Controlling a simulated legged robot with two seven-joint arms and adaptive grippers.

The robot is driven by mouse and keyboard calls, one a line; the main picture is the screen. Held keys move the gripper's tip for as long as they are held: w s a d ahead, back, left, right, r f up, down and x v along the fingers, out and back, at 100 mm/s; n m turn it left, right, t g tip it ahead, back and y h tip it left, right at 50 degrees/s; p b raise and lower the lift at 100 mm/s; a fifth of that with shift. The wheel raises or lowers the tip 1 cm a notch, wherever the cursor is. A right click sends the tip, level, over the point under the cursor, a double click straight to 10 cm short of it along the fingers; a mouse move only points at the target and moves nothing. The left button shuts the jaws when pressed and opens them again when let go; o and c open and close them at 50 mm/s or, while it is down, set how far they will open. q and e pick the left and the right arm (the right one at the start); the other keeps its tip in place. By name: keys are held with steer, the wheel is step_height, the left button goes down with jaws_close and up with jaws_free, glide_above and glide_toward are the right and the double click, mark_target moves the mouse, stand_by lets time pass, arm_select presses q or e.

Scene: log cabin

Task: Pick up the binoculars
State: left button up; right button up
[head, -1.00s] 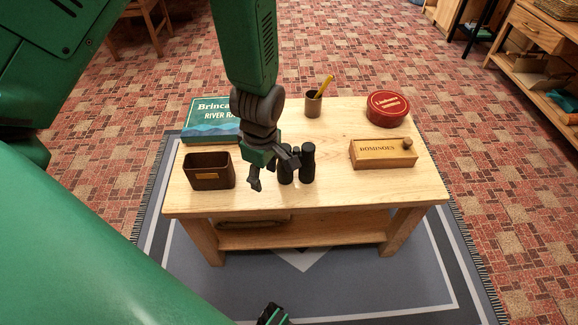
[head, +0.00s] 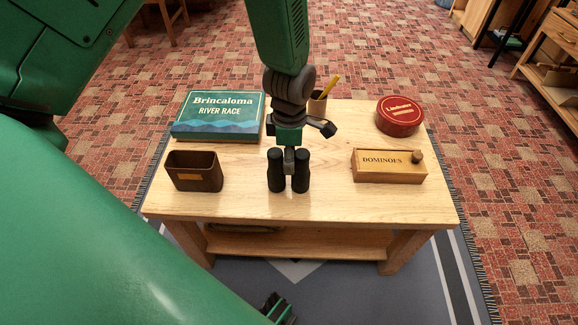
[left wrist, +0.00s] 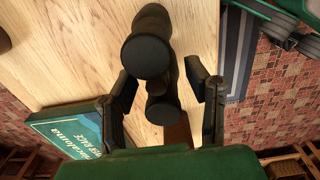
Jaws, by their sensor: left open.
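The black binoculars (head: 276,172) stand near the front middle of the wooden table (head: 330,205), their two barrels side by side. My left gripper (head: 298,129) is open, just above and behind them in the head view, and hides part of their far side. In the left wrist view the binoculars (left wrist: 147,58) show between the two spread fingers of my left gripper (left wrist: 163,86), with a gap on each side. I cannot tell from this whether a finger touches them.
Left of the binoculars are a dark brown open box (head: 194,171) and a teal game box (head: 218,115). Right are a wooden dominoes box (head: 388,168) and a round red tin (head: 399,115). A cup (head: 317,104) with a yellow pencil stands behind my gripper.

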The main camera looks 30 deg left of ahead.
arm_select(q)
step_height(320, 180, down, 4)
steer(key=shift+a+f+b, duration=0.15)
steer(key=shift+f+b, duration=0.1)
steer(key=shift+b, duration=0.75)
steer(key=shift+a+f, duration=0.2)
steer(key=shift+f, duration=0.05)
steer(key=shift+c, duration=0.4)
steer(key=shift+w+d+r, duration=0.1)
steer(key=shift+d+r, duration=0.05)
steer(key=shift+d, duration=0.05)
jaws_close()
